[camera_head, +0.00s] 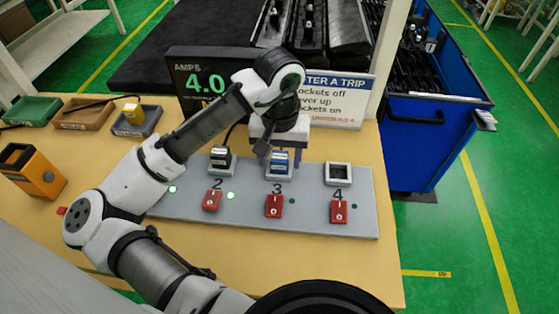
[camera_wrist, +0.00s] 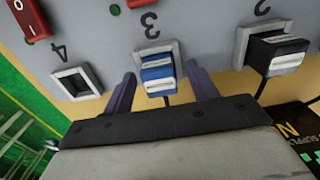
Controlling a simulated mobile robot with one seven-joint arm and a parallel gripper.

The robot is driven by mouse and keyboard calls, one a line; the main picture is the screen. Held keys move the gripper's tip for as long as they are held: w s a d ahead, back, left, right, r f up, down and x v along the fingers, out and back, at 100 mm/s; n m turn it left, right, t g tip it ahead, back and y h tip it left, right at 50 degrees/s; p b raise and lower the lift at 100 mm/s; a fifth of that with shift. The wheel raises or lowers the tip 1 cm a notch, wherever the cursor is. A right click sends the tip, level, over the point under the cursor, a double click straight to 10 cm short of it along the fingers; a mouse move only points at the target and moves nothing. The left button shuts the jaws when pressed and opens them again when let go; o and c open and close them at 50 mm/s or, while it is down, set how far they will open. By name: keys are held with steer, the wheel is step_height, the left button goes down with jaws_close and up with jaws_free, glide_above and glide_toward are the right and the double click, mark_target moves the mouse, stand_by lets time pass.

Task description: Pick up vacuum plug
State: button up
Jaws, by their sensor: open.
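A blue plug (camera_head: 280,158) with white labels sits in socket 3 of the grey panel (camera_head: 300,230); it also shows in the wrist view (camera_wrist: 157,73). Its label is too small to read, so I cannot tell whether it is the vacuum plug. My gripper (camera_head: 281,153) is open above socket 3. In the wrist view its purple fingers (camera_wrist: 161,82) stand on either side of the blue plug, with gaps visible. A black plug (camera_head: 220,155) with a pale label sits in socket 2, also in the wrist view (camera_wrist: 280,50). Socket 4 (camera_head: 338,173) is empty.
Red switches (camera_head: 274,206) line the panel front. The amps display (camera_head: 205,85) reads 4.0, with a sign (camera_head: 340,100) beside it. Left are small bins (camera_head: 85,113), a yellow plug (camera_head: 133,113) and an orange box (camera_head: 33,172). Cables run behind the plugs.

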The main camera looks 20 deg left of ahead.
steer(key=c, duration=1.1)
steer(key=shift+r, duration=0.15)
